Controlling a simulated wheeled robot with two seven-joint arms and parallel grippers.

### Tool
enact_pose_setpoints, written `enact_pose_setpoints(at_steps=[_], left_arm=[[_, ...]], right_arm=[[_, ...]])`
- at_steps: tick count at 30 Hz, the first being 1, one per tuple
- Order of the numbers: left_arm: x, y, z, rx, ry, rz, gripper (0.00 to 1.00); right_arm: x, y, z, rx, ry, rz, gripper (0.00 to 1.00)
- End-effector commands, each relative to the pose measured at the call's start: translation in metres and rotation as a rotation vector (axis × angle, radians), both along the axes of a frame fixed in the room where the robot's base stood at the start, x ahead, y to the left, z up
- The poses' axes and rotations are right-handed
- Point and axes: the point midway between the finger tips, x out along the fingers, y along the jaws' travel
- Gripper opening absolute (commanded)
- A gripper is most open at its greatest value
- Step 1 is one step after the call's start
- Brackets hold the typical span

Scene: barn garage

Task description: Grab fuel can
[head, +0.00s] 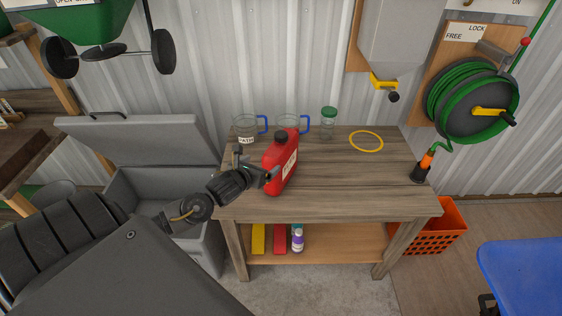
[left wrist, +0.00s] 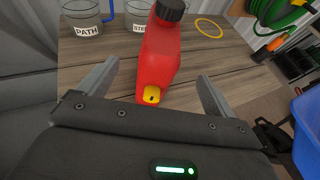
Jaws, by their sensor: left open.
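The red fuel can (head: 283,163) with a black cap and a white label stands upright on the wooden workbench (head: 340,195), near its left front. It also shows in the left wrist view (left wrist: 161,57), where a small yellow part marks its near lower side. My left gripper (head: 268,175) is at the can's left side in the head view. In the left wrist view its two fingers (left wrist: 158,88) are spread wide, with the can ahead and between their lines. No grip on the can shows. My right gripper is not in view.
Two clear jugs with blue handles (head: 262,125) and a green-lidded jar (head: 328,119) stand behind the can. A yellow ring (head: 366,141) marks the bench top. An open grey chest (head: 150,190) stands left. A green hose reel (head: 472,100) hangs at right above an orange crate (head: 437,228).

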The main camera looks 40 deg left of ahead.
Motion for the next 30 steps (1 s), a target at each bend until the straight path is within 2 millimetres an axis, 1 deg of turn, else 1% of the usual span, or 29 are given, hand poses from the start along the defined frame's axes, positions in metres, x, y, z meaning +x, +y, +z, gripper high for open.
enact_pose_setpoints(at_steps=[3, 5, 12, 15, 22, 26, 30], left_arm=[[0.002, 0.001, 0.001, 0.009, -0.001, -0.003, 0.91], [0.008, 0.002, -0.001, 0.007, -0.002, -0.002, 0.91], [0.04, 0.009, -0.014, 0.006, -0.002, 0.0, 0.91], [0.048, 0.01, -0.019, 0.006, -0.001, 0.0, 0.91], [0.053, 0.01, -0.021, 0.006, 0.0, -0.002, 0.91], [0.065, 0.011, -0.023, 0.002, -0.001, 0.0, 0.91], [0.082, 0.014, -0.031, 0.001, 0.0, 0.001, 0.91]], right_arm=[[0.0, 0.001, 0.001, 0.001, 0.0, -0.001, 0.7], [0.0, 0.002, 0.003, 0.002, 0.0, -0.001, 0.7], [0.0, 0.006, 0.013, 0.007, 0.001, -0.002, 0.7], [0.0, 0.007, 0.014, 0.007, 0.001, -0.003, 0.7], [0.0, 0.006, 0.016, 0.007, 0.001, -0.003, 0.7], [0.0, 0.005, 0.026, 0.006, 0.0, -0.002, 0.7], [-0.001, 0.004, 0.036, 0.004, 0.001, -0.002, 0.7]])
